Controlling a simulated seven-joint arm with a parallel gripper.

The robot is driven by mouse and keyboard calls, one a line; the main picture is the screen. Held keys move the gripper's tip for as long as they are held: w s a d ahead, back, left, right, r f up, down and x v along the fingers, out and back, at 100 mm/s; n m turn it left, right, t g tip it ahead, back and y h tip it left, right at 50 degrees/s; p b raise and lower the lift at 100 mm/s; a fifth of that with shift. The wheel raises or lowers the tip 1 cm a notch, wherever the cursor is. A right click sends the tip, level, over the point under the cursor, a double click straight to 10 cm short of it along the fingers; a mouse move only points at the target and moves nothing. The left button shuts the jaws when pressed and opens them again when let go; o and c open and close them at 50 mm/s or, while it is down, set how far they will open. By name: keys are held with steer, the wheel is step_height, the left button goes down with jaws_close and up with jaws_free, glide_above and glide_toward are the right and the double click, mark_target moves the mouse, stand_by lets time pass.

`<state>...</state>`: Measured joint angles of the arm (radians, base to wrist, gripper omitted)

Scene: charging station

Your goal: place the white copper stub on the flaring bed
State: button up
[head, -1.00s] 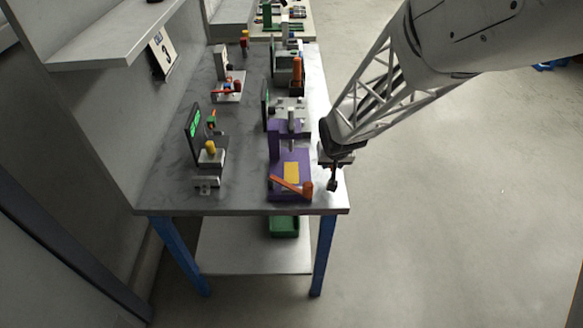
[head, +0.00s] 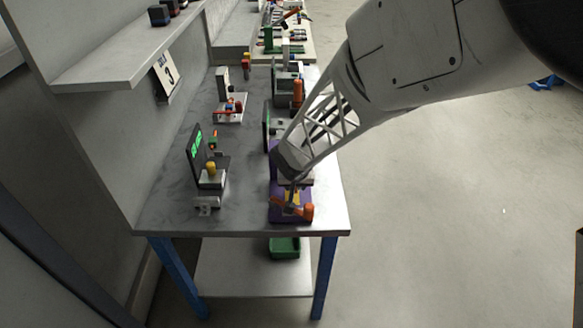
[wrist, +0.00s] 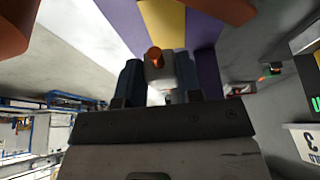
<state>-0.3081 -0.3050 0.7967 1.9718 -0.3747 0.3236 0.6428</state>
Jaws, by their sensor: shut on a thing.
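My gripper (wrist: 158,88) shows in the wrist view with its two dark fingers shut on the white copper stub (wrist: 160,72). The stub is a small white block with a copper-coloured round tip pointing away from the fingers. The purple fixture (head: 276,214) stands at the front right of the table, and its yellow plate (wrist: 165,22), seemingly the flaring bed, shows beyond the stub in the wrist view. In the head view my gripper (head: 291,192) is over this fixture and hides much of it. I cannot tell whether the stub touches the plate.
An orange-ended lever (head: 308,212) is at the fixture's front right. A grey station with a yellow-topped piece (head: 211,170) and a green-lit screen (head: 195,147) stand to the left. More stations stand behind. The table's front edge (head: 245,232) is close.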

steer(key=shift+a, duration=0.2)
steer(key=shift+a, duration=0.25)
steer(key=shift+f, duration=1.75)
steer(key=shift+f, duration=0.2)
steer(key=o, duration=1)
steer(key=shift+r, duration=0.25)
steer(key=v, duration=1.2)
